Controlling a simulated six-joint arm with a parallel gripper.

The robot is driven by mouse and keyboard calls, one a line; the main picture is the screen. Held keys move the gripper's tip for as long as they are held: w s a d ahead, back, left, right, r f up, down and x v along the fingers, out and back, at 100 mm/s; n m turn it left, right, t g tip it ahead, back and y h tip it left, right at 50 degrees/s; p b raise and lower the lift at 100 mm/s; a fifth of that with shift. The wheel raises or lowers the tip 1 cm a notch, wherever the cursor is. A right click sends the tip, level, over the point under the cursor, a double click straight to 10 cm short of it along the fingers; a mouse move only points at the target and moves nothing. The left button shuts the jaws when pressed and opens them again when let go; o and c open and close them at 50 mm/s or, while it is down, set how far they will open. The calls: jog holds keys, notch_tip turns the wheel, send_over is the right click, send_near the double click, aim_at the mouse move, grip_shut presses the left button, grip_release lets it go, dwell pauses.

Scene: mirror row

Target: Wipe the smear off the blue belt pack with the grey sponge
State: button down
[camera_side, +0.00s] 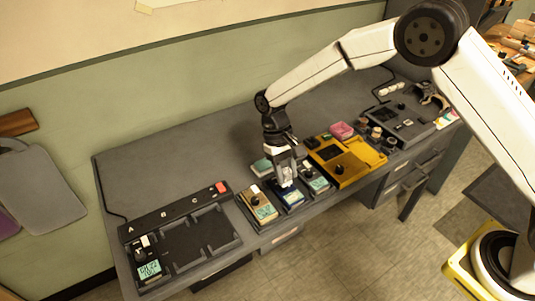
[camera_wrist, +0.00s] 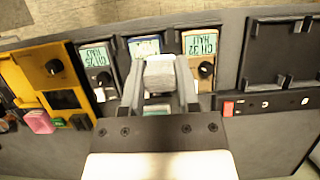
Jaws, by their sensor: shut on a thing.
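The blue belt pack (camera_side: 293,198) stands in a row of packs near the front edge of the desk. In the wrist view, part of its screen and blue face (camera_wrist: 144,45) shows just beyond my gripper. My gripper (camera_side: 287,178) points down over this pack and is shut on the light grey sponge (camera_wrist: 160,73). The sponge is at or just above the pack's face; I cannot tell whether they touch. The sponge and fingers hide much of the pack, and I cannot make out the smear.
A tan pack (camera_side: 263,206) and a grey pack (camera_side: 316,182) flank the blue one closely. A black charging dock (camera_side: 187,240) lies left.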

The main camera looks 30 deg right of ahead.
jog(key=shift+f, duration=3.6)
jog(key=shift+d+f, duration=0.2)
jog(key=shift+d, duration=2.8)
jog(key=shift+a, duration=2.85)
jog(key=shift+a+r, duration=0.15)
jog(key=shift+a, duration=0.05)
jog(key=shift+d+r, duration=0.1)
jog(key=shift+r, duration=3.85)
